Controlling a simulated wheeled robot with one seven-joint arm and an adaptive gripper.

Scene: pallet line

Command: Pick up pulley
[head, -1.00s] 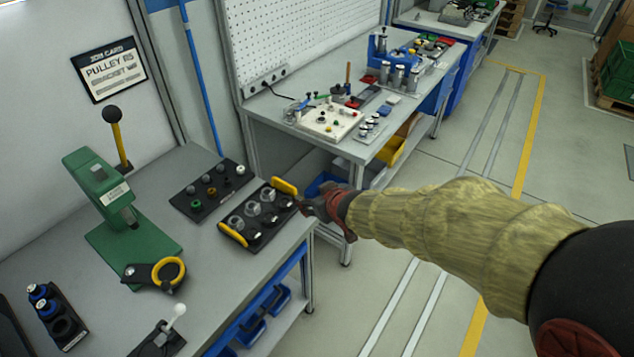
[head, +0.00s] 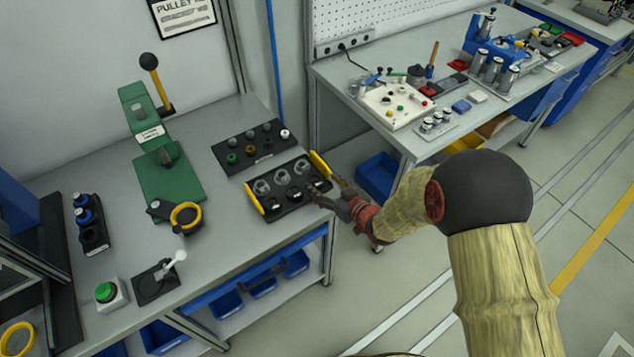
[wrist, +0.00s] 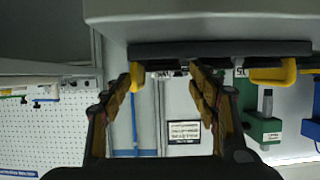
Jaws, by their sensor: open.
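A black tray (head: 283,208) with two yellow handles lies near the right end of the grey workbench. It holds several clear or silvery round pieces (head: 281,178) and dark round pieces (head: 300,199); I cannot tell for sure which is the pulley. My gripper (head: 325,190) is open at the tray's right front edge, beside the dark pieces. In the wrist view my open gripper (wrist: 166,78) has nothing visible between its fingers. The tray's dark edge (wrist: 220,48) and a yellow handle (wrist: 275,72) show just beyond the fingers; the tray's contents are mostly hidden there.
A second black tray (head: 253,146) with small round parts lies behind. A green press (head: 165,175) stands to the left, with a black part with a yellow ring (head: 186,216) in front. A second bench (head: 440,60) with tools stands at the back right. Open floor lies between.

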